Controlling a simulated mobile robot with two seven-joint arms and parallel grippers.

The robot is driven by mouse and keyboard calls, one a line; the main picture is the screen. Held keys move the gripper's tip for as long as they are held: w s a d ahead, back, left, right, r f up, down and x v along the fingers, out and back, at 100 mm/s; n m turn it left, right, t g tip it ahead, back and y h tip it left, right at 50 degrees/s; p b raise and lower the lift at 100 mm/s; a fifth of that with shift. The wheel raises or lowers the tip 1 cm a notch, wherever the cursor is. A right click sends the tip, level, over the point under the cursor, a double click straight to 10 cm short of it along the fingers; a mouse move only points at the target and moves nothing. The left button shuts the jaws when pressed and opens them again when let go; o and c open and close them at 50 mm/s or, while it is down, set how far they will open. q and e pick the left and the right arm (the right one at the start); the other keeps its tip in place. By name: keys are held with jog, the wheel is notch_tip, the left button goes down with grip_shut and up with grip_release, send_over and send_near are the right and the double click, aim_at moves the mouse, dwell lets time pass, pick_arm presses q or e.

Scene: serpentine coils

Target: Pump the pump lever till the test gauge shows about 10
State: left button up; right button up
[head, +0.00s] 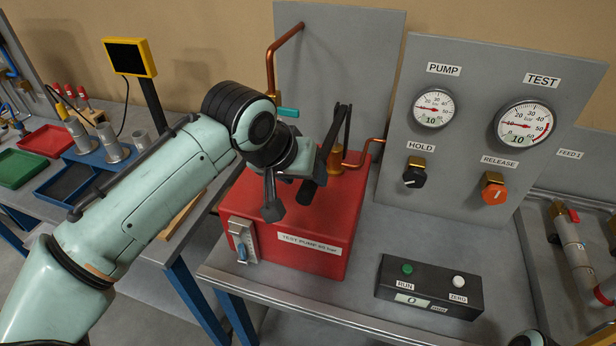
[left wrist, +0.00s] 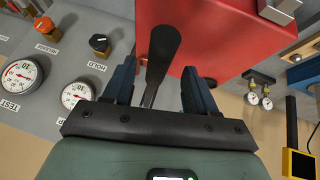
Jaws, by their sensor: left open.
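The red test pump (head: 300,232) stands on the bench below my left gripper (head: 304,180). The left jaws (left wrist: 160,70) are open. In the left wrist view the black pump lever (left wrist: 163,52) lies between the fingers, nearer the left one, with a gap on the right. The jaws are not closed on it, and I cannot tell whether either finger touches it. In the head view the wrist and fingers hide much of the lever. The test gauge (head: 524,124) has a red needle pointing left and a large 10 on its face.
The pump gauge (head: 433,108), black hold knob (head: 414,177) and orange release knob (head: 494,192) are on the grey panel. A black box (head: 430,287) with run and zero buttons sits in front. A copper pipe (head: 271,65) rises behind the pump.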

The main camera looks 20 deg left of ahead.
pick_arm(q)
jog(key=p+v, duration=0.1)
jog(key=v, duration=0.9)
pick_arm(e)
jog(key=shift+w+r, duration=0.4)
jog(key=shift+r, duration=0.2)
jog(key=shift+w+r, duration=0.35)
jog(key=shift+r, duration=0.2)
pick_arm(q)
jog(key=shift+f, duration=0.1)
dwell(0.4)
